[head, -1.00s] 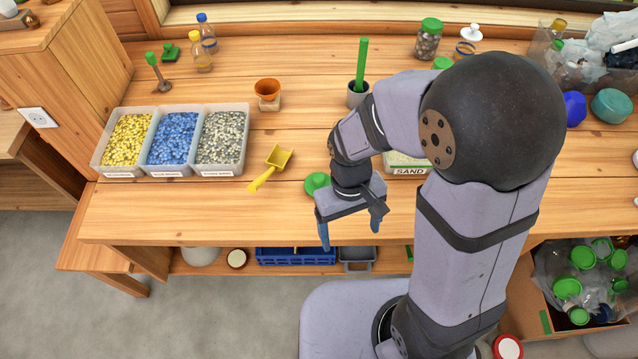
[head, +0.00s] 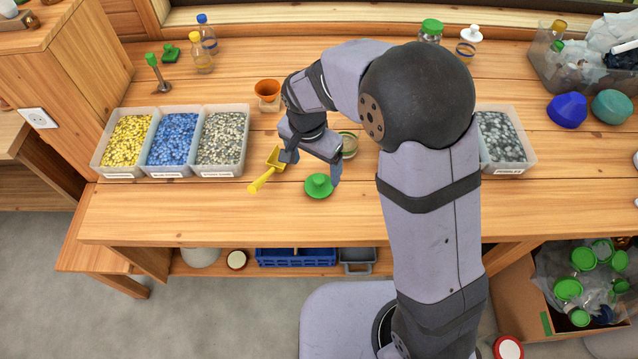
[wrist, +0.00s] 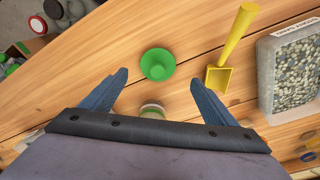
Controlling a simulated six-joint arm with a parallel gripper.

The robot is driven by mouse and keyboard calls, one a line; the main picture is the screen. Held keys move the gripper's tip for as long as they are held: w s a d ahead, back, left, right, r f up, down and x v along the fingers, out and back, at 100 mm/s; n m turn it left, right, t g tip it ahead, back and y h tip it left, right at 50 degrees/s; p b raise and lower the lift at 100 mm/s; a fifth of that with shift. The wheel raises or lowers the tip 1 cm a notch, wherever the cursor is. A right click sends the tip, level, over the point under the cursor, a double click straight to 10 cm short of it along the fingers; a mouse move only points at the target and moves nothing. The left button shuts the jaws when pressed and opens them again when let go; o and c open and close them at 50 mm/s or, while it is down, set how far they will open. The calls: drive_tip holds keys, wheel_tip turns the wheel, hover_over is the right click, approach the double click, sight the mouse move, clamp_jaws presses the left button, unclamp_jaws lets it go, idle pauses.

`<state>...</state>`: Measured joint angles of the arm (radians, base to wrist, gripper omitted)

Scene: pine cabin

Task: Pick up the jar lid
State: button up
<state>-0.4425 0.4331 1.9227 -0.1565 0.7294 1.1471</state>
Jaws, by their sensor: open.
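The green jar lid (head: 318,187) lies on the wooden bench near its front edge, with a raised knob in its middle. It also shows in the wrist view (wrist: 157,63), ahead of the fingers and between their lines. My gripper (head: 313,164) is open and empty, above the bench just behind the lid in the head view. In the wrist view the fingertips (wrist: 158,78) are spread wide on either side, apart from the lid. A small glass jar (head: 349,146) stands behind my gripper, partly hidden; it also shows in the wrist view (wrist: 152,111).
A yellow scoop (head: 268,173) lies close left of the lid, near one finger. Tubs of yellow, blue and grey stones (head: 221,140) stand further left. A tub of pebbles (head: 503,139) stands right. The bench front between lid and edge is clear.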

sight(319, 178)
drive_tip(key=shift+f, duration=0.1)
drive_tip(key=shift+w+d+f+p, duration=0.15)
drive_tip(key=shift+f+p, duration=0.3)
drive_tip(key=shift+f, duration=0.45)
drive_tip(key=shift+d+f+p, duration=0.2)
drive_tip(key=shift+f+p, duration=0.3)
drive_tip(key=shift+f, duration=0.45)
drive_tip(key=shift+w+d+f+p, duration=0.15)
drive_tip(key=shift+f+p, duration=0.3)
drive_tip(key=shift+f, duration=0.45)
drive_tip(key=shift+w+f, duration=0.1)
drive_tip(key=shift+f, duration=0.7)
drive_tip(key=shift+c, duration=0.7)
drive_tip(key=c, duration=1)
